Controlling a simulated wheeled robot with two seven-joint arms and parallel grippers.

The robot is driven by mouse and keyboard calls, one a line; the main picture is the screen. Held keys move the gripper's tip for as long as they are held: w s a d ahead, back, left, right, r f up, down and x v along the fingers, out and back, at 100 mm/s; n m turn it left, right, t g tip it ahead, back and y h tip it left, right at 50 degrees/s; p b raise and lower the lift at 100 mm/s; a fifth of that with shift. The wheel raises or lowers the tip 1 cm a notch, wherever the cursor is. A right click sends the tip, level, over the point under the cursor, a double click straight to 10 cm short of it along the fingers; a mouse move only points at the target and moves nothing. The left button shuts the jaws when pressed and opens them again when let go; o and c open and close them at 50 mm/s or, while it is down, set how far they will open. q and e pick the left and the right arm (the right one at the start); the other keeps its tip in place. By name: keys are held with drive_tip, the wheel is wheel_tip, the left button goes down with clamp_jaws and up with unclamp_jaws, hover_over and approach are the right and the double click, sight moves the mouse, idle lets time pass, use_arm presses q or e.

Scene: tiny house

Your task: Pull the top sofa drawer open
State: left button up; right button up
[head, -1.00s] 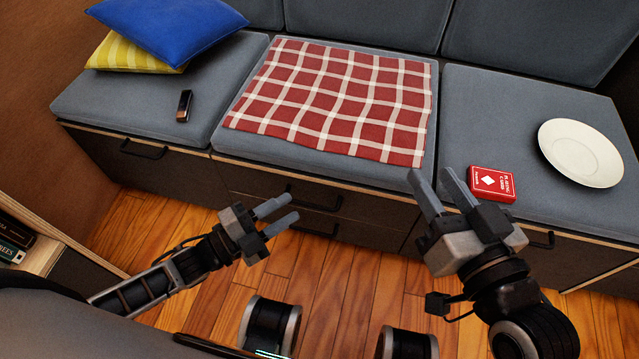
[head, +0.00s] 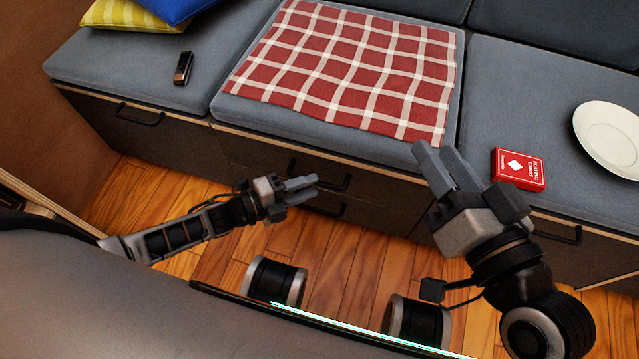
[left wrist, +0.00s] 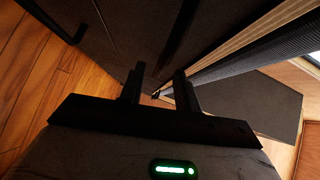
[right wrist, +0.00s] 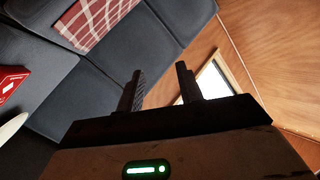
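The top sofa drawer (head: 254,154) is in the dark middle front under the plaid-covered cushion, and it looks shut. Its black bar handle (head: 348,180) is partly hidden behind my left gripper (head: 316,187). In the left wrist view a dark handle bar (left wrist: 182,38) runs down toward the space between the fingertips of my left gripper (left wrist: 158,88). The fingers are apart; I cannot tell whether they touch the bar. My right gripper (head: 432,152) is open and empty, in front of the cushion's right front edge. The right wrist view also shows its fingers (right wrist: 158,80) apart.
A lower drawer handle (head: 343,208) sits below. Side handles are at left (head: 138,116) and right (head: 560,236). A red card box (head: 519,169), a white plate (head: 612,138) and a dark phone-like object (head: 183,68) lie on the sofa.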

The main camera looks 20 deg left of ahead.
sight(319, 184)
use_arm(q)
drive_tip(key=shift+b+x, duration=0.35)
drive_tip(key=shift+x, duration=1.45)
use_arm(e)
drive_tip(key=shift+w+d+r+n+t, duration=0.15)
drive_tip(key=shift+w+r+n+t, duration=0.15)
drive_tip(key=shift+w+r+t, duration=0.3)
drive_tip(key=shift+s+r, duration=0.1)
drive_tip(key=shift+s, duration=0.05)
use_arm(q)
clamp_jaws()
drive_tip(key=shift+s, duration=0.1)
